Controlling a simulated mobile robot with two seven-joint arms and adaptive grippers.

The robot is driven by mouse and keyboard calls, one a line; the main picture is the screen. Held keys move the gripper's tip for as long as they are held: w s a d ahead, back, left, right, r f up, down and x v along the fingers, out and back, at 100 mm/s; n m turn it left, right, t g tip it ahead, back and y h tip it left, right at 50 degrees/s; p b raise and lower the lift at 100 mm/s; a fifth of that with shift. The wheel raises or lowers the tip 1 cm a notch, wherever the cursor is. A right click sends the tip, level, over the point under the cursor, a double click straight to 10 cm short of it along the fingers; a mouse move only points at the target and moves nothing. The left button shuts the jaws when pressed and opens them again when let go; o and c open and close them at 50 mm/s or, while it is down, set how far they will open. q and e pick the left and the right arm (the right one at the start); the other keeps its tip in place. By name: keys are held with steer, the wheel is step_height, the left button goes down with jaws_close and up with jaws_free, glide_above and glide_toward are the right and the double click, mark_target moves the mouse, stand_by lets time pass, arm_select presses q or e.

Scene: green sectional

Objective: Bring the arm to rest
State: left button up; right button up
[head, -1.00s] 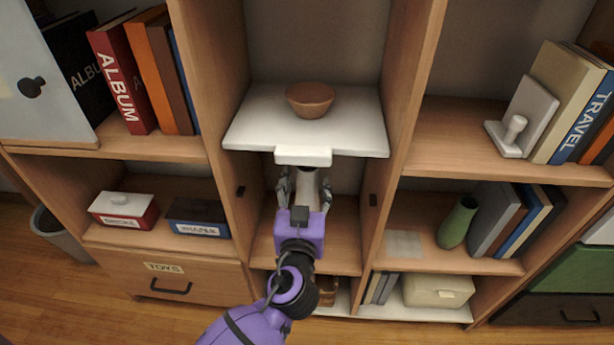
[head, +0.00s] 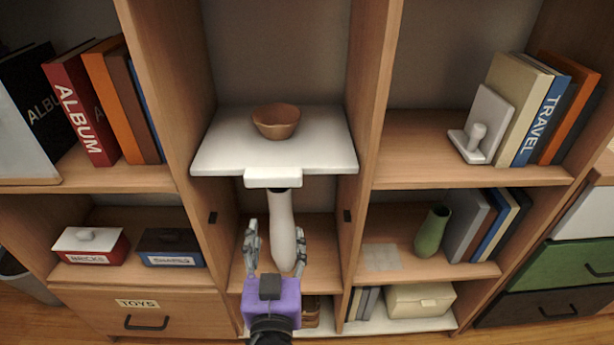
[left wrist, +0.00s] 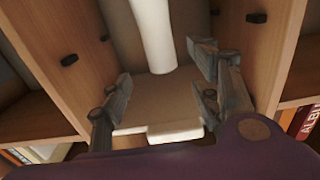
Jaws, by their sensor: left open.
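My left gripper (head: 276,240) is open, with its two grey fingers pointing up toward the middle column of the shelf unit. It also shows in the left wrist view (left wrist: 160,88), fingers spread with nothing between their tips. A tall white vase (head: 281,225) stands upright in the middle compartment, beyond the fingers and apart from them. The vase shows in the left wrist view (left wrist: 154,35) as a white cylinder past the fingertips. My right gripper is in neither view.
A white shelf board (head: 225,155) with a front lip juts out above the vase, carrying a brown bowl (head: 276,121). Wooden uprights (head: 371,110) flank the column. A green vase (head: 432,232) stands in the right compartment. A toys drawer (head: 150,312) is at lower left.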

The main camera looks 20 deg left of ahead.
arm_select(q)
steer(key=s+d+f+m+g+h+p, duration=0.3)
steer(key=s+f+m+h+p, duration=0.1)
steer(key=f+m+p, duration=0.15)
steer(key=s+a+f+g+h+p, duration=0.15)
steer(key=s+g+p, duration=0.25)
steer(key=s+p, duration=1.15)
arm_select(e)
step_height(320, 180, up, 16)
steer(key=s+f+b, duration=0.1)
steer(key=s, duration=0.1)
arm_select(q)
steer(key=s+a+r+n+g+p, duration=0.1)
steer(key=s+a+r+p, duration=0.3)
steer(key=s+r+p, duration=0.7)
steer(key=s+n+p, duration=0.1)
steer(key=s+p, duration=0.1)
steer(key=s, duration=0.1)
steer(key=shift+a+g+p, duration=0.2)
steer(key=shift+g+p, duration=0.1)
steer(key=shift+p, duration=0.05)
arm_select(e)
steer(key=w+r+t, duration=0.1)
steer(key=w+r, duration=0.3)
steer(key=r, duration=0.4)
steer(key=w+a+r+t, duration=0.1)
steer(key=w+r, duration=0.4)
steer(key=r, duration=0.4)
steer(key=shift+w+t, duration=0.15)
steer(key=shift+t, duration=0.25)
